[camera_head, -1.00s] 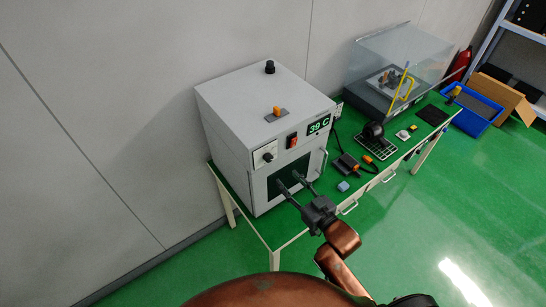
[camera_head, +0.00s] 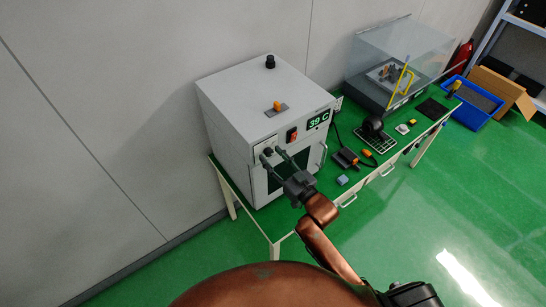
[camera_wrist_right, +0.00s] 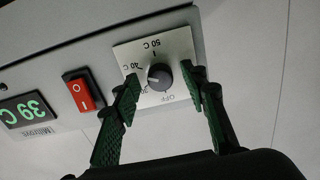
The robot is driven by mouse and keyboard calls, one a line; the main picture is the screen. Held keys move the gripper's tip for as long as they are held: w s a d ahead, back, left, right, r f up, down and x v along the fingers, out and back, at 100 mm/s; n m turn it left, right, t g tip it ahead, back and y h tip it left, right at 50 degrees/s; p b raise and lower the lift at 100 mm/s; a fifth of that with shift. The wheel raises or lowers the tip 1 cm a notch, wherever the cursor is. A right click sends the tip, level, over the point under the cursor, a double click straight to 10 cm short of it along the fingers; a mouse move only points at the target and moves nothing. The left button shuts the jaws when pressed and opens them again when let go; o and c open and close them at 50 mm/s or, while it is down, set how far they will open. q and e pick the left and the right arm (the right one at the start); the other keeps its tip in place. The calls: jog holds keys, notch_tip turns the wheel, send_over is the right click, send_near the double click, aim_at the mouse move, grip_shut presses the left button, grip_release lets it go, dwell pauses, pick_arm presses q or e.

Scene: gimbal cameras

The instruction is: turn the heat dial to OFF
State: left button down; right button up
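The heat dial is a dark round knob (camera_wrist_right: 160,76) on a pale plate (camera_wrist_right: 133,52) marked OFF, 40 C and 50 C, on the front of a grey oven box (camera_head: 240,125). In the right wrist view the plate appears upside down. The knob's white pointer line faces toward the 30-40 C side, away from OFF. My right gripper (camera_wrist_right: 162,95) is open, with its green-padded fingers on either side of the knob and gaps visible. In the head view the gripper (camera_head: 275,160) partly covers the dial. My left gripper is not in view.
A red rocker switch (camera_wrist_right: 83,91) and a green display (camera_wrist_right: 25,110) reading 39 C sit beside the dial. The oven handle (camera_head: 323,158) is to the right of my gripper. The green bench (camera_head: 365,190) holds several small items and a clear-shielded machine (camera_head: 385,90).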

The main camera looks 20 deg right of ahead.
jog(key=shift+c, duration=0.5)
grip_shut()
